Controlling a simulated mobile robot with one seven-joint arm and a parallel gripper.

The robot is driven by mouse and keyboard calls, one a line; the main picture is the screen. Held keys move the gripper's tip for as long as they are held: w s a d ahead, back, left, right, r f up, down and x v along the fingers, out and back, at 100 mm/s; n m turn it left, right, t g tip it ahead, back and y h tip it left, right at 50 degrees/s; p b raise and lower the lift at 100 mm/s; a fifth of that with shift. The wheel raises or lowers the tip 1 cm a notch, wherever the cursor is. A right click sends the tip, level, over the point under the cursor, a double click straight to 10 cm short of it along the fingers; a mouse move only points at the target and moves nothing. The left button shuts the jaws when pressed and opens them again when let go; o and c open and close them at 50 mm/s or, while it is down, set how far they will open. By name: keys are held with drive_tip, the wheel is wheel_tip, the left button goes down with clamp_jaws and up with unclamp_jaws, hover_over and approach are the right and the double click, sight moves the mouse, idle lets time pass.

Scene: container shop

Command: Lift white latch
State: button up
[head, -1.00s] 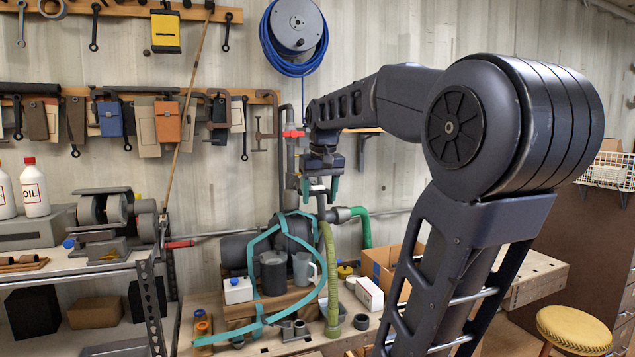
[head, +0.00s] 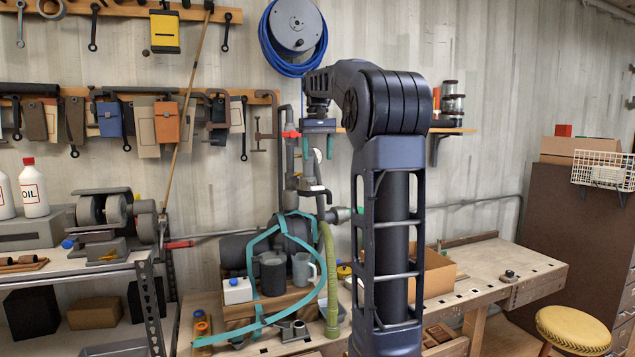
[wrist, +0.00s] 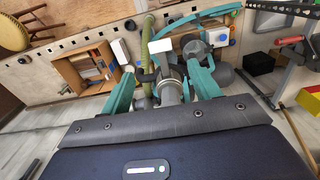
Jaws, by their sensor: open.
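The white latch (head: 314,188) is a small pale lever on the grey upright pipe fitting by the wall. In the wrist view the white latch (wrist: 161,46) shows as a white block at the head of the grey pipe, beyond my fingertips. My gripper (head: 318,149) is above the latch in the head view, with its teal fingers pointing down. In the wrist view my gripper (wrist: 160,68) has its two teal fingers spread, one on each side of the pipe. Nothing is held between them. I cannot tell the exact gap to the latch.
A green hose (head: 329,275) hangs beside the pipe. A red valve handle (head: 291,134) is close left of my gripper. A cardboard box (head: 438,274) stands on the bench to the right.

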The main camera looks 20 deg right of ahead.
sight(317, 187)
wheel_tip(317, 187, down, 10)
drive_tip(key=shift+r, duration=0.25)
idle(0.3)
drive_tip(key=c, duration=1)
